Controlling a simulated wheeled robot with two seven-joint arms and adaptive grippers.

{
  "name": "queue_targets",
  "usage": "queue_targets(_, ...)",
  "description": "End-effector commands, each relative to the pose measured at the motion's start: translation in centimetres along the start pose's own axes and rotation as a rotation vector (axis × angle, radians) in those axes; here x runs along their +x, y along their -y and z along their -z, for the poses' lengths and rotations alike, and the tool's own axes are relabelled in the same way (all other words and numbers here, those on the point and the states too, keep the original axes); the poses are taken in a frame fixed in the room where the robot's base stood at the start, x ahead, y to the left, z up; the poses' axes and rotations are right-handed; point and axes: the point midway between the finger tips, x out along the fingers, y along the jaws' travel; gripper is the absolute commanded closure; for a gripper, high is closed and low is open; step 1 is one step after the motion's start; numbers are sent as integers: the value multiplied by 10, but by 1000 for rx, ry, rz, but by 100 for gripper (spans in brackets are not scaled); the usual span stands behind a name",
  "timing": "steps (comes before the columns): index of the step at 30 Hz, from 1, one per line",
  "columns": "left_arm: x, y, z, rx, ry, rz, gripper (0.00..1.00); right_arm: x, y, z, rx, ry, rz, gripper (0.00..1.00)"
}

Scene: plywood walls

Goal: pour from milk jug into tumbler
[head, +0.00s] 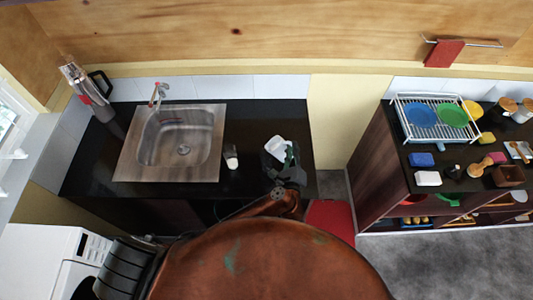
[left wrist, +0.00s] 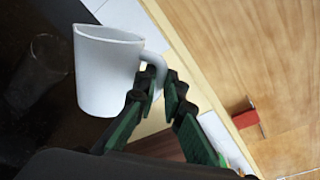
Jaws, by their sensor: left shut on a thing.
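The white milk jug (head: 276,147) is at the right end of the black counter, and it fills the middle of the left wrist view (left wrist: 105,75). My left gripper (head: 288,168) is shut on the jug's handle; its dark green fingers (left wrist: 165,92) show in the left wrist view. The clear tumbler (head: 230,157) stands upright on the counter between sink and jug, apart from the jug. It looks dim and see-through in the left wrist view (left wrist: 42,68). I cannot tell the jug's exact height or tilt. My right gripper is out of view.
A steel sink (head: 127,165) with a tap (head: 158,92) lies left of the tumbler. A silver and black flask (head: 88,88) stands at the far left. A dish rack (head: 402,104) and several small items are on the right-hand unit (head: 385,160).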

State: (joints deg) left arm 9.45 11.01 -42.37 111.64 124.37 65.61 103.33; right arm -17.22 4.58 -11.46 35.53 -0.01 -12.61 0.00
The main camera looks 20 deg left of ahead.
Motion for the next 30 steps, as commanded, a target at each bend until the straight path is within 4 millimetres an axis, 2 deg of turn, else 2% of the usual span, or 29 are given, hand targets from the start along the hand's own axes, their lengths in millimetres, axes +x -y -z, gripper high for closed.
queue_targets(30,0,1,-10,-68,-12,3,100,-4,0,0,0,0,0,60)
